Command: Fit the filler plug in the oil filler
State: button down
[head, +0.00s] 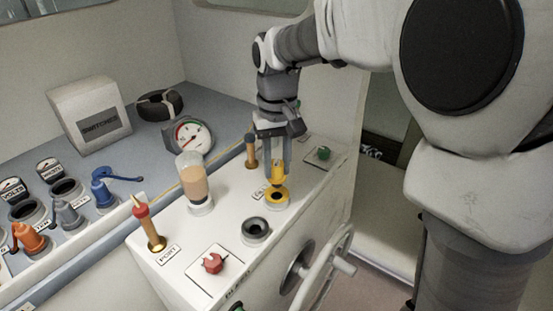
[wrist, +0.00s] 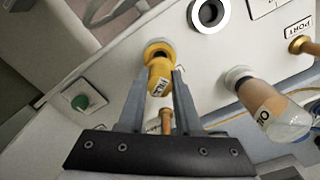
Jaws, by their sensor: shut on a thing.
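My gripper (head: 277,168) points down over the white console and is shut on the yellow filler plug (head: 277,176). In the wrist view the plug (wrist: 160,72) sits between the two fingertips (wrist: 160,78), with a small white label on its side. Just below it is a yellow-rimmed opening with a dark hole, which looks like the oil filler (head: 277,204). In the wrist view its rim (wrist: 157,45) shows partly behind the plug. The plug appears above the hole; I cannot tell whether they touch.
An open dark-rimmed socket (head: 255,231) lies nearer the front. A bottle of tan liquid (head: 195,183) stands to the left, and a wooden-handled lever (head: 251,150) is close behind my gripper. A green knob (head: 323,153), a red knob (head: 213,263) and a handwheel (head: 300,268) are around.

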aim_at(277, 180)
jog(key=shift+f+b, duration=1.4)
jog(key=shift+f, duration=0.8)
jog(key=c, duration=0.5)
grip_release()
notch_tip(277, 180, up, 17)
jog(key=shift+r+p, duration=0.2)
jog(key=shift+p, duration=0.65)
